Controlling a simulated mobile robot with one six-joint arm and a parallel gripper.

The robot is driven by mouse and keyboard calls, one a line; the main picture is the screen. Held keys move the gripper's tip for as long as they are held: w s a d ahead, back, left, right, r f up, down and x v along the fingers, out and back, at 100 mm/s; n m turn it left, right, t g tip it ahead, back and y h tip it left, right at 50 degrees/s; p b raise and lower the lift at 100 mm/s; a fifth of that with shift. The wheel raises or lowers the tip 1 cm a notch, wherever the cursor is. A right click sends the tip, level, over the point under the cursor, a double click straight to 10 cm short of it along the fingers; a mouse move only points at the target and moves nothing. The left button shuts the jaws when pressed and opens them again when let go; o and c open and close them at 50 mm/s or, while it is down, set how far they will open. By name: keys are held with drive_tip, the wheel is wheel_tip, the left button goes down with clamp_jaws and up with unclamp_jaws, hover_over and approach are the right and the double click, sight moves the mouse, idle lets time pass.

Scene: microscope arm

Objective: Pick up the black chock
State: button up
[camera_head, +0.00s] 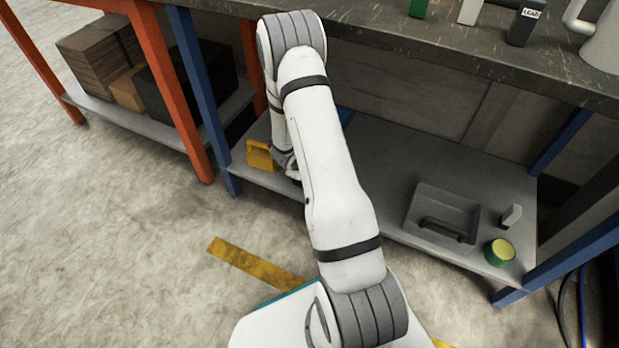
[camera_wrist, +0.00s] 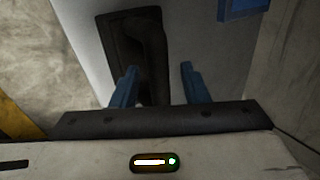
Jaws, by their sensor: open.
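The black chock (camera_wrist: 152,45) lies on the grey shelf in the wrist view, a dark piece with a raised, handle-like bar. My gripper (camera_wrist: 158,84) is open, its two blue fingers apart. The bar reaches down between the fingers, nearer the left one, and the left finger overlaps the dark piece in the picture. I cannot tell whether they touch. In the head view my arm's end reaches to the lower shelf, and my arm hides the chock and the fingers.
A yellow block (camera_head: 261,155) stands left of my arm's end on the lower shelf (camera_head: 385,165). A blue object (camera_wrist: 238,8) is beyond the right finger. A grey tray (camera_head: 412,208) and green-yellow can (camera_head: 499,252) are to the right. The workbench top (camera_head: 400,40) overhangs the shelf.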

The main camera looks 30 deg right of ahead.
drive_tip(key=shift+c, duration=0.2)
clamp_jaws()
drive_tip(key=shift+r, duration=0.15)
idle(0.9)
